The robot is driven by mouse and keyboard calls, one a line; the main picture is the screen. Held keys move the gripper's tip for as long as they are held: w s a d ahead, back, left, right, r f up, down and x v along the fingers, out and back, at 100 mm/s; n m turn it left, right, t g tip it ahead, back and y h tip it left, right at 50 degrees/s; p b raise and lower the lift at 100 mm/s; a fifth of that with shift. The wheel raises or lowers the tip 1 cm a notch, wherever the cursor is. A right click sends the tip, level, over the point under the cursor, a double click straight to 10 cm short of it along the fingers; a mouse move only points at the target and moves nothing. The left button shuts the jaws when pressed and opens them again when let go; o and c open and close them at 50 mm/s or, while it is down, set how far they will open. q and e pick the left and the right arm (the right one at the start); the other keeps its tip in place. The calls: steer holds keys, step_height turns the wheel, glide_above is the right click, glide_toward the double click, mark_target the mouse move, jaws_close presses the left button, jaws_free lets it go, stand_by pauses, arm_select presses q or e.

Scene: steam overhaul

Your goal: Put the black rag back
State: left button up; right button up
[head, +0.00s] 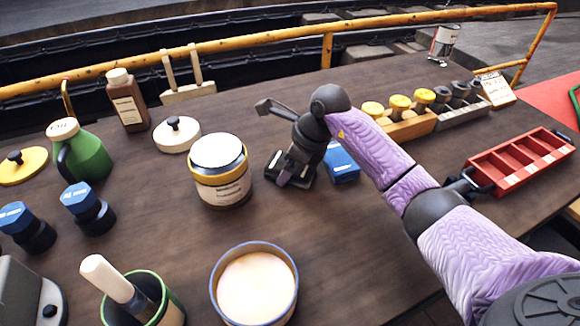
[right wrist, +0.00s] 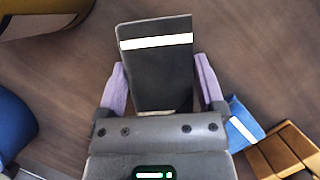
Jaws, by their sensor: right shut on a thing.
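The black rag (right wrist: 160,75) is a dark folded block with a white stripe near its far end. In the right wrist view it sits between the two purple fingers of my right gripper (right wrist: 160,63), which is shut on it. In the head view my right gripper (head: 291,172) is low over the middle of the table, between a cream jar and a blue folded rag (head: 343,163). The gripper partly hides the black rag there. I cannot tell whether the rag touches the table. The blue rag also shows in the right wrist view (right wrist: 243,122). My left gripper is not in view.
The cream jar (head: 220,178) stands close on the left. A wooden block with yellow-topped pieces (head: 408,126) and a red compartment tray (head: 520,160) are to the right. A blue-rimmed bowl (head: 254,285) is in front. Bare table lies right of the bowl.

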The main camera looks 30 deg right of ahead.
steer(key=o, duration=0.8)
steer(key=shift+r, duration=0.3)
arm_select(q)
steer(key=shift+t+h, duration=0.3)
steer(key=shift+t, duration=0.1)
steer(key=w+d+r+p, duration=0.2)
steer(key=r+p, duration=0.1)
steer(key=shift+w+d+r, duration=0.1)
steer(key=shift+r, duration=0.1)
arm_select(e)
steer(key=v, duration=1.1)
steer(key=shift+s+r, duration=0.2)
steer(key=shift+r, duration=0.05)
steer(key=shift+d, duration=0.15)
